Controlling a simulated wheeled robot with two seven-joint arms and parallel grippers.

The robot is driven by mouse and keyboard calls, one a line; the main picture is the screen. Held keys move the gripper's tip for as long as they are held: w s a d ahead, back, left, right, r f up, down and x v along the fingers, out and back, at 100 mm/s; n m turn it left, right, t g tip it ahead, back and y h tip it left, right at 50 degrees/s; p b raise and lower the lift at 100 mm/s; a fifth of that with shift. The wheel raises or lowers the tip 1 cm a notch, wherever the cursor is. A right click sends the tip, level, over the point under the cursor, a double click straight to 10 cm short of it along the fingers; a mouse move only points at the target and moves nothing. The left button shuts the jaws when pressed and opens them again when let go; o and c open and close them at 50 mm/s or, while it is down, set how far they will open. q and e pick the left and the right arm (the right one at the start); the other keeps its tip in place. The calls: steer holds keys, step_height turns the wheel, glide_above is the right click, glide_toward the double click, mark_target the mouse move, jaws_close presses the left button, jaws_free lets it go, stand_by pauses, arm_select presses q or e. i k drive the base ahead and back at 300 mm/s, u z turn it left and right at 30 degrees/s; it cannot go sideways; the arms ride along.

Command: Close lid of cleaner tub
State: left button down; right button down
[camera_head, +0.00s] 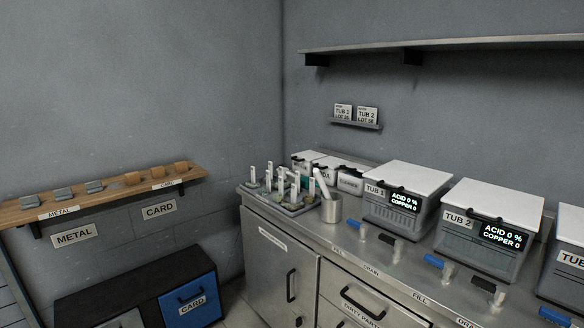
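The cleaner tub (349,184) is a small light-grey tub with a label on its front. It stands at the back of the metal counter, between a tub whose label is partly hidden (325,174) and the larger Tub 1 (393,208). A dark rim and some white show at its top. It is too small and crowded to tell how far its lid is open. A metal cup (331,211) with a white stick-like tool in it stands in front and to the left. Neither of my grippers is in view.
Tub 2 (487,236) stands further right with a white lid on top. A rack of several small upright items (282,196) is at the counter's left end. Blue and black valve handles line the counter front (359,226). A long shelf (450,44) hangs above.

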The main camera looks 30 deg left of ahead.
mark_target(356, 168)
steer(key=u, duration=1.35)
steer(key=i, duration=0.85)
steer(key=z, duration=1.85)
